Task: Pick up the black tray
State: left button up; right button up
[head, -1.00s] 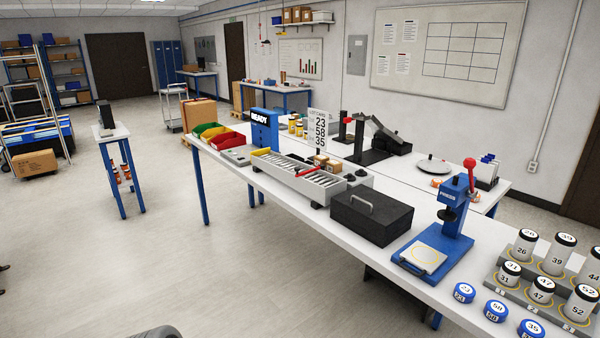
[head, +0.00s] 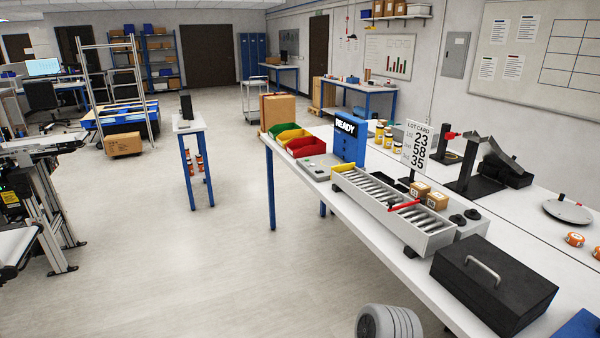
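A black lidded box (head: 494,286) with a grey handle sits on the long white workbench at the lower right of the head view. A small dark upright object (head: 186,107) stands on the narrow blue-legged table. Neither of my grippers shows. A grey rounded part at the bottom edge looks like part of my own body.
The white workbench (head: 375,277) runs along the right, with a roller conveyor (head: 390,211), coloured bins and a blue READY box (head: 350,142). The narrow table (head: 188,124) stands mid-left. Conveyor machinery (head: 42,190) is at the left edge. The floor (head: 170,270) between is clear.

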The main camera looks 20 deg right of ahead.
aim_at(382, 178)
jog(key=u, duration=0.2)
jog(key=i, duration=1.9)
jog(key=z, duration=1.35)
jog(key=i, duration=1.05)
jog(key=z, duration=1.2)
